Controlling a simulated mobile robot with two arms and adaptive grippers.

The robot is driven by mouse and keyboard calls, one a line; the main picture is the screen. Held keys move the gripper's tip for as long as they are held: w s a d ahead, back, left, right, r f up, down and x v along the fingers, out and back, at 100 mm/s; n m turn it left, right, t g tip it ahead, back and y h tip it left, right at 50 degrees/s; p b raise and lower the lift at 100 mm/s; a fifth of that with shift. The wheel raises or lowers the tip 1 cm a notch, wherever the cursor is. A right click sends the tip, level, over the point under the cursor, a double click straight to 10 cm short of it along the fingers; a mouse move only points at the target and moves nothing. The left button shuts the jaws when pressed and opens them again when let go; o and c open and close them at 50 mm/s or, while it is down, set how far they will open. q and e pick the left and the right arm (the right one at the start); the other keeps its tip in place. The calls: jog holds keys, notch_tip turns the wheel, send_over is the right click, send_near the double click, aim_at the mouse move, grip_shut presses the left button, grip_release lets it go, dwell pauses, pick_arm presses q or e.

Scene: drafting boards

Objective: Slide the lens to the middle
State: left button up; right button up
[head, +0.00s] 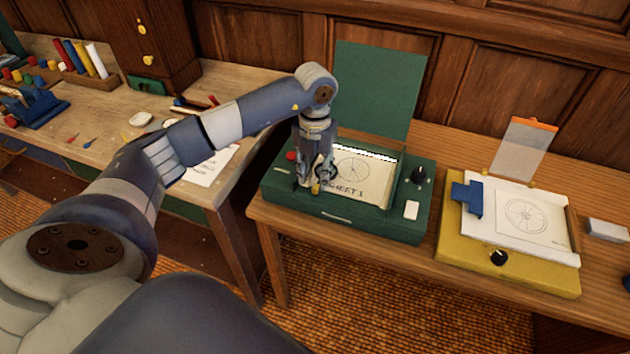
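My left gripper (316,182) points down at the front left part of a green box (335,217) with its lid (372,95) standing open. A small brass-coloured piece (316,188) shows at its fingertips; I cannot tell whether the fingers grip it or only stand beside it. A drawing sheet (372,185) marked "SHEET 1" lies inside the box, partly hidden by the gripper. I cannot make out a lens for certain in the box. My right gripper is not in view.
The box has a black knob (419,174), a white switch (411,210) and a red knob (292,156). To its right is a yellow board (460,251) with a clipped drawing (525,217) and a raised clear panel (523,148). A cluttered desk (105,120) stands left.

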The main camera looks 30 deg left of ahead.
aim_at(316, 188)
pick_arm(q)
jog(key=shift+f+p, duration=0.35)
jog(key=shift+f, duration=1.85)
jog(key=shift+c, duration=0.5)
jog(key=shift+d, duration=0.1)
grip_shut()
